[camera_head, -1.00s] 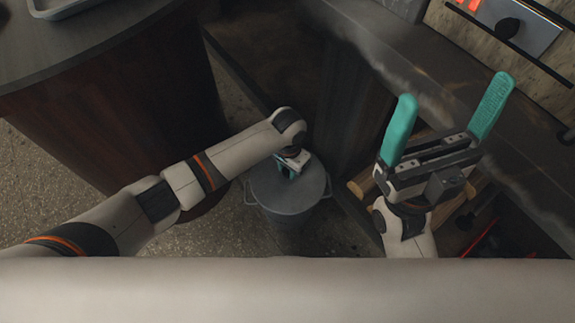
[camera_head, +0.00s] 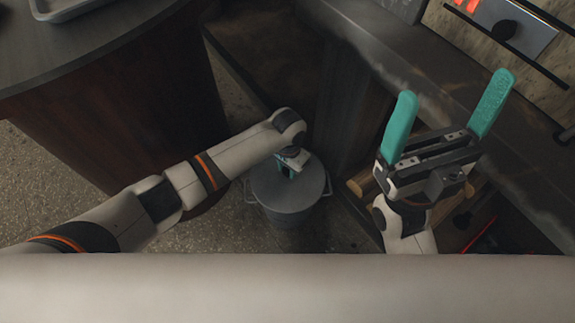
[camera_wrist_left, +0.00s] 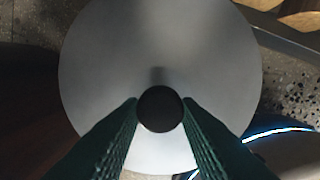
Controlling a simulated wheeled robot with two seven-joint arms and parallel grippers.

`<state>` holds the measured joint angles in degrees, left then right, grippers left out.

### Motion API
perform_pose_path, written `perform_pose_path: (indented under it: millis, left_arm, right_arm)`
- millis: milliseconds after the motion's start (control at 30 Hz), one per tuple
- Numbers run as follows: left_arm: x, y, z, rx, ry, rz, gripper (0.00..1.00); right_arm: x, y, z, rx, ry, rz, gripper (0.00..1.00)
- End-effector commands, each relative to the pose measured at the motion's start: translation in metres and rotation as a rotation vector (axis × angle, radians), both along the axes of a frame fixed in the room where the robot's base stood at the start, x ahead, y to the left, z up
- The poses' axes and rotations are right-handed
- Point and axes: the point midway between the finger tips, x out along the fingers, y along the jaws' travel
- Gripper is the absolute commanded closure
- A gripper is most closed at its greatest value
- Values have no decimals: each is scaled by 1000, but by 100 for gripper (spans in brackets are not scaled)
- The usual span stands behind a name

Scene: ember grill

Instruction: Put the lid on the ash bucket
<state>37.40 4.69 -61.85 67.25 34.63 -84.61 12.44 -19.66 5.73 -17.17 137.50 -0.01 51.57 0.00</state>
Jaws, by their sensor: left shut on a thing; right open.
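The grey round ash bucket (camera_head: 290,217) stands on the floor between the dark wooden counter and the grill. The grey disc lid (camera_head: 305,190) covers its top in the head view; whether it is fully seated I cannot tell. My left gripper (camera_head: 289,171) reaches down over the lid from the left. In the left wrist view the lid (camera_wrist_left: 160,45) fills the middle, and my left gripper (camera_wrist_left: 160,118) is shut on its round black knob (camera_wrist_left: 160,108). My right gripper (camera_head: 446,118) is open and empty, its teal fingers pointing up, over the grill side at right.
A dark wooden counter (camera_head: 120,100) with a grey tray (camera_head: 62,8) stands at left. Cut logs (camera_head: 362,183) lie in a recess right of the bucket. The stone ledge (camera_head: 400,75) of the grill runs along the right. Speckled floor (camera_head: 215,235) is free left of the bucket.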

Motion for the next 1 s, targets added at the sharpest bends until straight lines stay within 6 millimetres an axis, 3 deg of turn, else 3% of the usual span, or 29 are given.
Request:
perform_pose_path:
  millis: [167,200,333,533,667,1000]
  left_arm:
    - [0,0,1,-1,-2,0,100]
    - [0,0,1,-1,-2,0,65]
    - [0,0,0,-1,-1,0,45]
    - [0,0,0,-1,-1,0,45]
    - [0,0,0,1,1,0,24]
    - [0,0,2,0,0,0,23]
  right_arm:
    - [0,0,0,0,-1,0,6]
    - [0,0,0,0,0,0,6]
    - [0,0,0,0,0,0,6]
    - [0,0,-1,0,7,1,6]
    - [0,0,-3,0,13,0,6]
    - [2,0,1,-4,15,-1,6]
